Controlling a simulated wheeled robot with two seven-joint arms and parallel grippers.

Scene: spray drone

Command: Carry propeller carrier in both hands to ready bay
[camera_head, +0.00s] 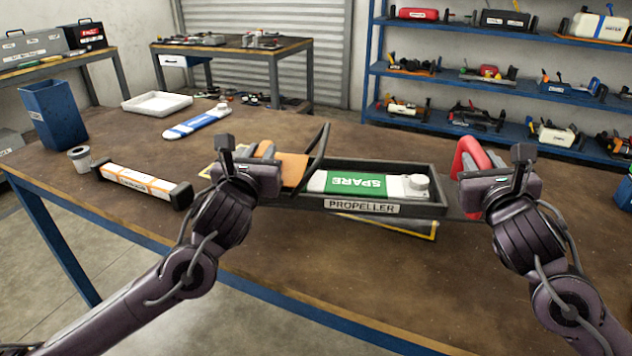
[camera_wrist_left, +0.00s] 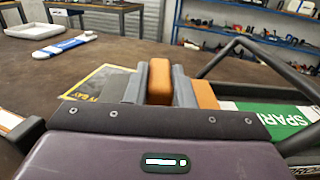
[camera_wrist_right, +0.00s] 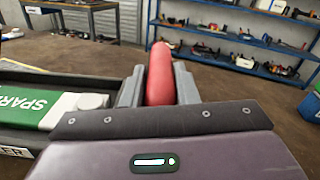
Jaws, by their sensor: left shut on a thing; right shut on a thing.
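The propeller carrier (camera_head: 318,203) is a dark tray labelled PROPELLER, with a green and white propeller marked SPARE (camera_head: 362,183) lying in it. My left gripper (camera_head: 262,160) is shut on its orange handle at the left end; the orange grip shows between the fingers in the left wrist view (camera_wrist_left: 159,80). My right gripper (camera_head: 484,170) is shut on its red handle at the right end, seen between the fingers in the right wrist view (camera_wrist_right: 160,75). The ready bay is a yellow-outlined mark (camera_head: 432,228) on the table, partly hidden under the carrier; its lettering is mostly covered.
A grey cup (camera_head: 80,157), blue bin (camera_head: 53,113), white tray (camera_head: 157,103) and blue-white propeller (camera_head: 196,121) are farther back.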

